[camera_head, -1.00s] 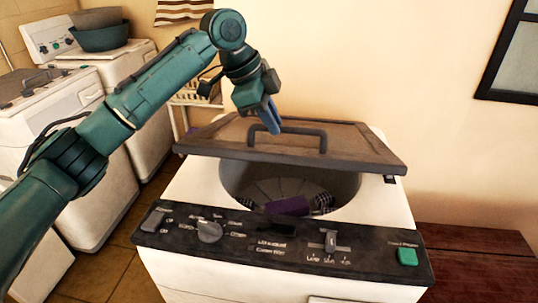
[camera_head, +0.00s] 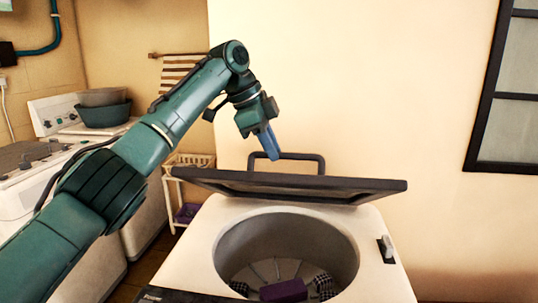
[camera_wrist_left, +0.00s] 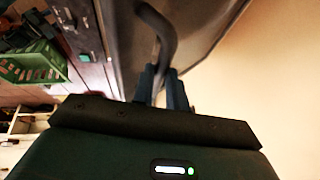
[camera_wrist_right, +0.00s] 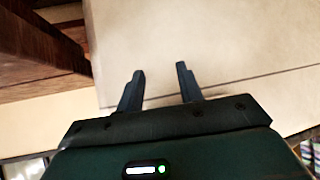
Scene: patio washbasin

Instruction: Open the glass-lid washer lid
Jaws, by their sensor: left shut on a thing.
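The washer (camera_head: 375,282) stands in front of me, its drum (camera_head: 290,240) exposed with a purple thing (camera_head: 284,290) and dark patterned pieces inside. Its dark-framed lid (camera_head: 340,190) is raised and tilted above the opening, seen nearly edge-on. The bar handle (camera_head: 322,163) stands on the lid's upper face. My left gripper (camera_head: 271,148) is shut on the handle near its left end. The left wrist view shows the handle (camera_wrist_left: 158,28) running into the fingers (camera_wrist_left: 163,85). My right gripper (camera_wrist_right: 160,88) shows only in its wrist view, fingers apart with nothing between them.
Another white washer (camera_head: 75,130) with grey and teal basins (camera_head: 103,115) stands at the left. A white rack (camera_head: 185,190) with a basket is behind the lid. A plain wall (camera_head: 420,110) lies behind, with a dark-framed window (camera_head: 510,90) at right.

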